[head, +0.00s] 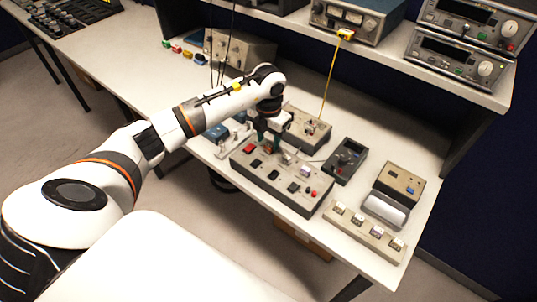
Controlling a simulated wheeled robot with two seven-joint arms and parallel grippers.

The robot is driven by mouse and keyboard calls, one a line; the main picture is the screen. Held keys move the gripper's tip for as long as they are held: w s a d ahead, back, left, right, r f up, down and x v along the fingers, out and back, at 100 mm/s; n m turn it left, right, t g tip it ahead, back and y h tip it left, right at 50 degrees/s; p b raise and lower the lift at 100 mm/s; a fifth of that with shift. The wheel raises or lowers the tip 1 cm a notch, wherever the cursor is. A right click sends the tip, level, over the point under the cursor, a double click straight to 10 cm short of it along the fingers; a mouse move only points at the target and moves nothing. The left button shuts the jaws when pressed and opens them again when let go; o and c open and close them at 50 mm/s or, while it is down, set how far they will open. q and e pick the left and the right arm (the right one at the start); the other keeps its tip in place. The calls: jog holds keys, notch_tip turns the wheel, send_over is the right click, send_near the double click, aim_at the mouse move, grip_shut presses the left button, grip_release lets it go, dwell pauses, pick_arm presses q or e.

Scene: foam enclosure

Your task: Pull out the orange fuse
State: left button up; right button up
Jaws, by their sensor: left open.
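My left arm reaches in from the left over the workbench. My left gripper (270,142) is open and points down at the back edge of a long grey panel box (262,172). The box carries several small parts, among them a red one (249,149) near its left end, dark blocks (271,174) and a small red one (314,194) at its right end. I cannot make out an orange fuse; it may be hidden by the gripper or too small to tell. Whether the fingers touch anything is unclear. My right gripper is out of view.
Behind the gripper stands a grey device (309,129) with a yellow cable. A dark meter (345,160) is right of it. A row of switches (367,231) and a box with a white roll (384,208) stand at the right. A shelf with instruments (457,57) runs along the back.

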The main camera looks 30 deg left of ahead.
aim_at(269, 146)
pick_arm(q)
jog(key=shift+f+b, duration=0.7)
jog(key=shift+f, duration=0.7)
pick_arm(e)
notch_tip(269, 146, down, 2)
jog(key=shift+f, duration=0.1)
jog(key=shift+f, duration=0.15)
pick_arm(q)
grip_shut()
jog(key=shift+r, duration=0.15)
